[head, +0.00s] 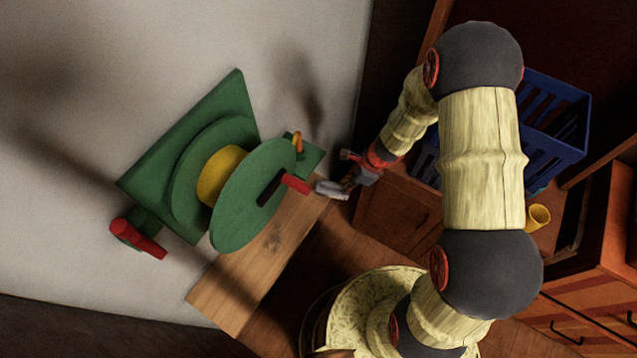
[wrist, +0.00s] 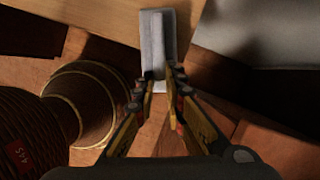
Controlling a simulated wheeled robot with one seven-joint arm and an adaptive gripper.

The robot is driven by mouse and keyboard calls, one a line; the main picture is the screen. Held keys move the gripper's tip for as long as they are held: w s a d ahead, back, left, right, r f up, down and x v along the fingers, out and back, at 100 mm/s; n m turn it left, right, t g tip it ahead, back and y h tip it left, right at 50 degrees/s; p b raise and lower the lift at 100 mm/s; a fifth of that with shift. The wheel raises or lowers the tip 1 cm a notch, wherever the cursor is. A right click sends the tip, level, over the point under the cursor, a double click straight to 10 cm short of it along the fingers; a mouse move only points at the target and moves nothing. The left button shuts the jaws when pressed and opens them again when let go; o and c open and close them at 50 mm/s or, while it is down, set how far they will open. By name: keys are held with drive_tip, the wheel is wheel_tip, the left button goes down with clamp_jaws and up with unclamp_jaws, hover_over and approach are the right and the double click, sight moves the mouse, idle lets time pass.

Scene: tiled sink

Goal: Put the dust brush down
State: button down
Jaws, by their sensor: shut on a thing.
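My gripper (head: 345,187) is shut on the dust brush, a small grey-white piece (head: 331,189). In the wrist view the dust brush (wrist: 157,45) extends forward from between my fingertips (wrist: 159,85), with a pale flat back and a raised lengthwise strip. In the head view my gripper is just right of the green round fixture, near the upper end of a light wooden board (head: 262,262). I cannot tell whether the brush touches the board. My fingers hide its near end.
The green fixture (head: 240,205), with a yellow ring and red handles, stands close left of my gripper. A blue crate (head: 570,100) and a yellow cup (head: 538,217) are at right, near wooden drawers (head: 590,300). Bare board shows below the fixture.

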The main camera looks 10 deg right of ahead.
sight(327, 183)
drive_tip(key=a, duration=0.2)
drive_tip(key=w+a, duration=0.1)
drive_tip(key=a, duration=0.1)
drive_tip(key=w+a, duration=0.1)
drive_tip(key=a, duration=0.1)
drive_tip(key=shift+b, duration=0.3)
drive_tip(key=a, duration=0.1)
drive_tip(key=w+a+f+b, duration=0.1)
drive_tip(key=shift+a+f, duration=0.1)
drive_tip(key=shift+a, duration=0.3)
drive_tip(key=shift+f, duration=0.1)
drive_tip(key=shift+f, duration=0.15)
drive_tip(key=c, duration=1.8)
unclamp_jaws()
drive_tip(key=shift+c, duration=0.2)
